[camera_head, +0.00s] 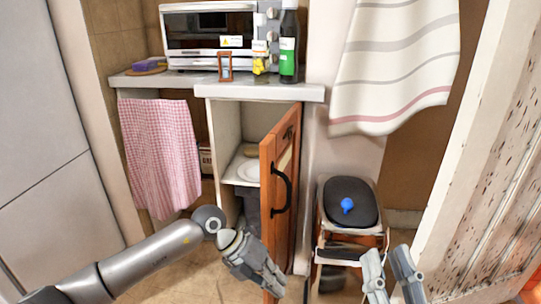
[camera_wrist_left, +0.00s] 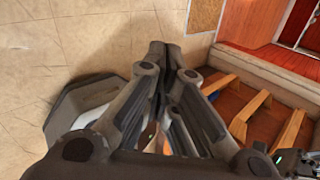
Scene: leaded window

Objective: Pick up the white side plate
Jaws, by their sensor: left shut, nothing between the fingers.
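The white side plate (camera_head: 249,168) lies on the shelf inside the open cabinet in the head view, partly hidden by the door's edge. A tan round item sits behind it. My left gripper (camera_head: 277,285) is shut and empty, low in front of the cabinet door and well below the plate. In the left wrist view its fingertips (camera_wrist_left: 162,52) are together over the tiled floor. My right gripper (camera_head: 390,268) is at the bottom right of the head view, its fingers apart with nothing between them. The plate is not seen in the left wrist view.
The wooden cabinet door (camera_head: 283,190) with a black handle (camera_head: 282,192) stands open towards me, right of the plate. A dark bin (camera_head: 250,207) sits below the shelf. A chair (camera_head: 350,205) with a blue object (camera_head: 347,205) stands to the right. A checked cloth (camera_head: 160,150) hangs left.

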